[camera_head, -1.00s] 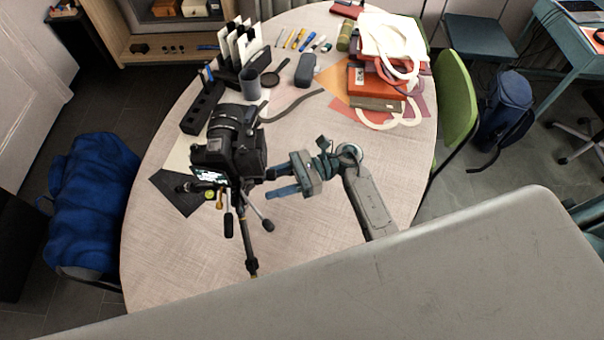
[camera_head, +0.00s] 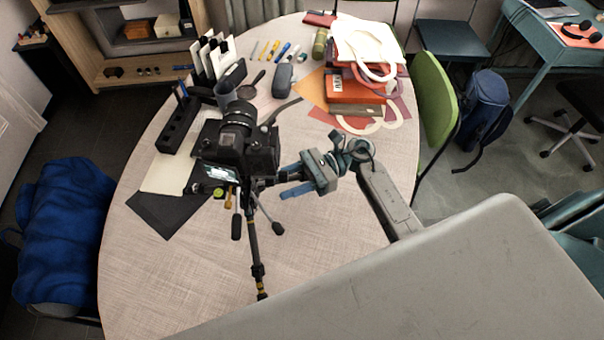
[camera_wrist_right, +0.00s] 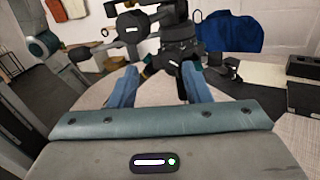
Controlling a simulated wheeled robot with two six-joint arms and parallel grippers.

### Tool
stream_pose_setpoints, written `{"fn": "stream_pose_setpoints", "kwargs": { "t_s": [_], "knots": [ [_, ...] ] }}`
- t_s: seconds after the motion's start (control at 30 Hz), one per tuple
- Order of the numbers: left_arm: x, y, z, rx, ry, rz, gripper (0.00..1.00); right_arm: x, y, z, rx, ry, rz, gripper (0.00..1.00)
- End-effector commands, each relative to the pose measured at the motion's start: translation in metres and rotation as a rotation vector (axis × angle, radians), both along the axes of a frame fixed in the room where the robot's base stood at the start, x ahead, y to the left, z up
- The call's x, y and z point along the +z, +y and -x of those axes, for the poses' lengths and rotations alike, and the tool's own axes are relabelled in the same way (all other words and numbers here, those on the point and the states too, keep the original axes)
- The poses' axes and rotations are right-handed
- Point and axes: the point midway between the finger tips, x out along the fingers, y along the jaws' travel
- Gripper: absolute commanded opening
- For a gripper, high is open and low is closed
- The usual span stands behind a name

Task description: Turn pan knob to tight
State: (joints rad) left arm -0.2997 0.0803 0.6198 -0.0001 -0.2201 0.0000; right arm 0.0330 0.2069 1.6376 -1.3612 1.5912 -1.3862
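A black camera (camera_head: 238,145) sits on a tripod (camera_head: 254,235) on the round table. The tripod head is mostly hidden under the camera, with a yellow level and a small gold-coloured part (camera_head: 228,200) showing. I cannot tell which part is the pan knob. My right gripper (camera_head: 284,181) is at the right of the tripod head, its blue fingers apart. In the right wrist view the gripper (camera_wrist_right: 158,86) is also open, and the dark tripod head (camera_wrist_right: 182,48) stands beyond the fingers, towards the right one. Contact is unclear. My left gripper does not show.
The table (camera_head: 330,220) has bare surface in front of and right of the tripod. A green chair (camera_head: 436,95) is at the right edge.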

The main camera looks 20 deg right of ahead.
Motion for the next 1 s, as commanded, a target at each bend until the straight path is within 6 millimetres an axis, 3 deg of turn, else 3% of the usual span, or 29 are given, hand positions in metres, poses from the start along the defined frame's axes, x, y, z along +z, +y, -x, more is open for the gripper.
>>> {"fn": "stream_pose_setpoints", "kwargs": {
  "t_s": [1.0],
  "knots": [
    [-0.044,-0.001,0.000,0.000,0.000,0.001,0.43,0.001,-0.072,-0.003,0.001,-0.010,-0.001,0.43]
  ]
}}
